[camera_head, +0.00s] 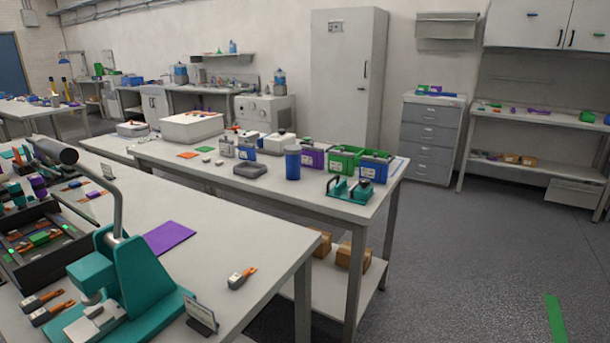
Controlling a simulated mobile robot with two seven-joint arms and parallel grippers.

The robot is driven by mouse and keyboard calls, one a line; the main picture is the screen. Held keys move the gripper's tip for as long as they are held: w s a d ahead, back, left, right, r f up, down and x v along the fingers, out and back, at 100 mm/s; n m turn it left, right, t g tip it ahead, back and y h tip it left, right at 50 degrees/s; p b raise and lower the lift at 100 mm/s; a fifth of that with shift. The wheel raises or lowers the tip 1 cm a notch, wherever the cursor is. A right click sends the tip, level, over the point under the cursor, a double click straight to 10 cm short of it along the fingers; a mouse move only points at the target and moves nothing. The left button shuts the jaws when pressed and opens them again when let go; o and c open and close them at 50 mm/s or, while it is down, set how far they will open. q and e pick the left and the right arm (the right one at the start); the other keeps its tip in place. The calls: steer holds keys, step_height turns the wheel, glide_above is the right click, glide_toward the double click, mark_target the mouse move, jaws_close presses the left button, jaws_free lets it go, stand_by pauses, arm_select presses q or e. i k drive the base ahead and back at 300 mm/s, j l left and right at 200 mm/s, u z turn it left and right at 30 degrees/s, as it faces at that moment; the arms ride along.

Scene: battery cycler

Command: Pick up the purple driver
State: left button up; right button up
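I cannot pick out a purple driver with certainty. A small purple item (91,195) lies on the left bench (232,263), behind the teal press, too small to identify. A purple upright item (39,186) stands at the far left among other small things. A small purple item (538,111) also lies on the shelf bench at the right back, likewise too small to name. A flat purple mat (168,236) lies on the left bench. Neither of my grippers is in view.
A teal lever press (130,282) stands in front, with a dark tray (35,265) to its left. The middle bench (330,207) carries bins and a blue cylinder (292,163). Grey floor (465,265) is open at right.

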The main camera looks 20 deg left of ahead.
mark_target(37, 184)
steer(key=i+l+u, duration=0.1)
steer(key=u, duration=0.35)
steer(key=i+l+u, duration=0.25)
steer(key=u, duration=0.2)
steer(key=i+l+u, duration=0.2)
steer(key=u, duration=0.2)
steer(key=i+l+u, duration=0.15)
steer(key=l+u, duration=0.3)
steer(key=i+l+u, duration=0.15)
steer(key=l+u, duration=0.2)
steer(key=i+l+u, duration=0.15)
steer(key=l+u, duration=0.8)
steer(key=l, duration=0.15)
steer(key=i, duration=0.05)
